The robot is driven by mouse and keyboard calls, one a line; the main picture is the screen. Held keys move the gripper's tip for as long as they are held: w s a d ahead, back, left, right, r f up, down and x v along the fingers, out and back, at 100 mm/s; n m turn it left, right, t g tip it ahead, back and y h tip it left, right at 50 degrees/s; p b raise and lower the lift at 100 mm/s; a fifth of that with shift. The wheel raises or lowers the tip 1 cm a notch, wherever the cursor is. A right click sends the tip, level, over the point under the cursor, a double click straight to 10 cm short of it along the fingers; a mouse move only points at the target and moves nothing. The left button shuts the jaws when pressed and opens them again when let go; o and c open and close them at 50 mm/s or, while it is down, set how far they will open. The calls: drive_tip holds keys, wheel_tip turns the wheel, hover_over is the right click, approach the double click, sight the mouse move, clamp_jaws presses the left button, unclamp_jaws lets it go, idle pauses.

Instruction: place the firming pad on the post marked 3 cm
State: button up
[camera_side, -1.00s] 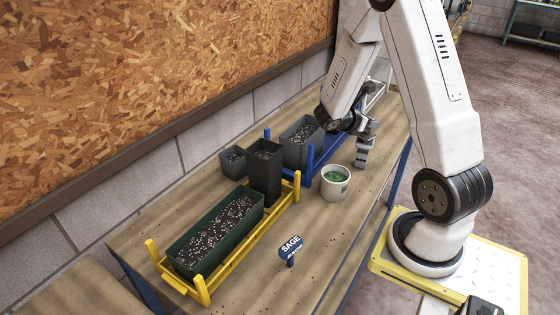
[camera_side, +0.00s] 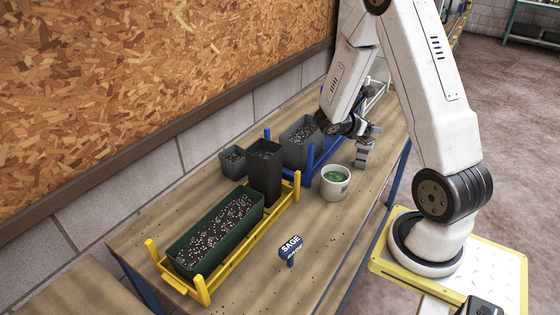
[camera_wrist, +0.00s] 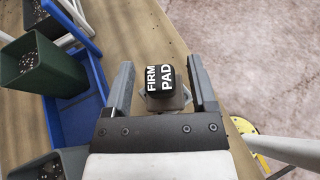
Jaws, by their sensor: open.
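The firming pad (camera_wrist: 160,82) has a black top lettered FIRM PAD in white and a pale grey part below it. In the wrist view it lies between the two fingers of my gripper (camera_wrist: 160,63), which are open, with a gap on either side of the pad. I cannot pick out a post marked 3 cm in either view.
A white tub with green contents (camera_side: 335,183) stands just in front of my gripper. A blue tray (camera_side: 326,150) and soil-filled pots (camera_side: 300,145) are to the left. A yellow rack (camera_side: 236,253) holds a green planter (camera_side: 214,236). A SAGE sign (camera_side: 290,247) stands in front, with bare bench around it.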

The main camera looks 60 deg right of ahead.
drive_tip(key=shift+r, duration=0.1)
drive_tip(key=shift+w+a+r, duration=0.1)
drive_tip(key=shift+a, duration=0.05)
drive_tip(key=v, duration=1.1)
drive_tip(key=shift+w+a, duration=0.15)
drive_tip(key=shift+a, duration=0.15)
drive_tip(key=a+f+m+t+y, duration=0.2)
drive_tip(key=a+m+y, duration=0.4)
drive_tip(key=a, duration=0.5)
drive_tip(key=a+f+m+t+y, duration=0.2)
drive_tip(key=a+m+t+y, duration=0.3)
drive_tip(key=a, duration=0.7)
drive_tip(key=w+m+y, duration=0.1)
drive_tip(key=m, duration=0.1)
drive_tip(key=shift+m+t, duration=0.3)
